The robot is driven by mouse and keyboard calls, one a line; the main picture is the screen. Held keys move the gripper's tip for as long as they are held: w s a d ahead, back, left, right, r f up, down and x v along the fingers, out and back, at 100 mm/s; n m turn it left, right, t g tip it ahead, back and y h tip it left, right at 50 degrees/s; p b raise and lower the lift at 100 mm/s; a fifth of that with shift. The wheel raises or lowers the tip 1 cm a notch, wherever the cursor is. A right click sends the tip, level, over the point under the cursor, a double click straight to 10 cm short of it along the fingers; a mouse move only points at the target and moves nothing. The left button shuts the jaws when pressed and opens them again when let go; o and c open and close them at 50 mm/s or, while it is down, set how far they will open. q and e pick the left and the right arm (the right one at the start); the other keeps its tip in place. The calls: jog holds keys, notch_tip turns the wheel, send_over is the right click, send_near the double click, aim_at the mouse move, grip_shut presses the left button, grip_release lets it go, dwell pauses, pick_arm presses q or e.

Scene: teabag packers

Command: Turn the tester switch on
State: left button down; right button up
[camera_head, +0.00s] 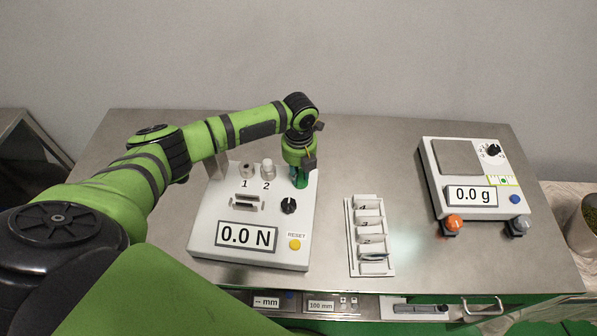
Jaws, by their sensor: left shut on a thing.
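The tester (211,213) is a white box on the left half of the steel table. Its display (247,236) reads 0.0 N. A black knob (289,205) sits above the yellow RESET button (295,244). My left gripper (301,178) points down over the tester's back right corner. It is shut around a small green part, which looks like the tester switch (299,183). The fingers hide much of this part, so its position is unclear. My right gripper is not in view.
Two pegs marked 1 (247,170) and 2 (267,168) and a metal clamp (246,203) stand on the tester. A white slotted rack (354,250) stands right of it. A scale (432,185) reading 0.0 g stands further right. Bare table lies between.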

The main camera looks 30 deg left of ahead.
aim_at(299, 173)
pick_arm(q)
jog(key=shift+s+d+f+m, duration=0.1)
jog(key=shift+s+m, duration=0.05)
jog(key=shift+m, duration=0.15)
dwell(0.4)
jog(key=c, duration=1)
grip_release()
jog(key=shift+c, duration=0.2)
notch_tip(299, 173, up, 12)
